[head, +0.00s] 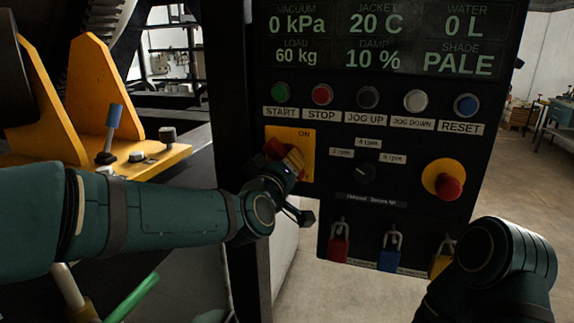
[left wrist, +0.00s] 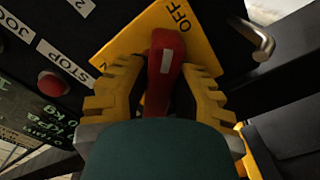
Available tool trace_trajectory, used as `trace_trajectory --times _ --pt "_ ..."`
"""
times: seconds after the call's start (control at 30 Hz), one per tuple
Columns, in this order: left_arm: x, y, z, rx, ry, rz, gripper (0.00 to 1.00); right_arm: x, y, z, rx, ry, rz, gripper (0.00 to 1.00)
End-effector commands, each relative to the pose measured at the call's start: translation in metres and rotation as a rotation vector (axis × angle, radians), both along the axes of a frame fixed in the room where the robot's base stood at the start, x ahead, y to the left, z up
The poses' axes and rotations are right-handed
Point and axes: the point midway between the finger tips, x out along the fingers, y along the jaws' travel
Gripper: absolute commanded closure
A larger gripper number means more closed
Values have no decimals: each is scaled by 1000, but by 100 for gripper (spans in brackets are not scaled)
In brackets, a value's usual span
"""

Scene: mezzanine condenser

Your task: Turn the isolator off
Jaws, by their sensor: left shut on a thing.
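The isolator is a red handle (head: 274,148) on a yellow plate (head: 307,137) at the left of the black control panel. The plate reads ON at its top in the head view; the left wrist view shows OFF by a plate edge. The handle (left wrist: 166,62) slants across the plate, its upper-left end visible in the head view. My left gripper (head: 292,160) is at the plate, its yellow fingers on both sides of the handle and shut on it (left wrist: 163,85). My right arm shows at the lower right of the head view; its gripper is out of view.
Above the isolator are the START (head: 281,92) and STOP (head: 322,94) buttons. A red emergency knob (head: 448,187) sits on the right. Red (head: 339,247), blue (head: 389,256) and yellow padlocks hang below. A metal hook (left wrist: 262,42) is near the plate.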

Motion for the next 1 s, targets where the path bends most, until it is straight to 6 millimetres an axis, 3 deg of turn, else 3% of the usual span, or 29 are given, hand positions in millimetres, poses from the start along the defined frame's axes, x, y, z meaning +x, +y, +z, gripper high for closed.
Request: trace_trajectory --times 0.4,0.43,0.5,0.83,1.0 --pt "1 1 3 4 -9 3 100 0 0 0 0 0 0 100" --pt "1 1 3 4 -9 3 64 0 0 0 0 0 0 100" --pt "1 1 2 4 -8 2 45 0 0 0 0 0 0 100" --pt "-1 1 1 4 -4 1 45 0 0 0 0 0 0 100" --pt "-17 6 2 3 -4 0 45 0 0 0 0 0 0 100"
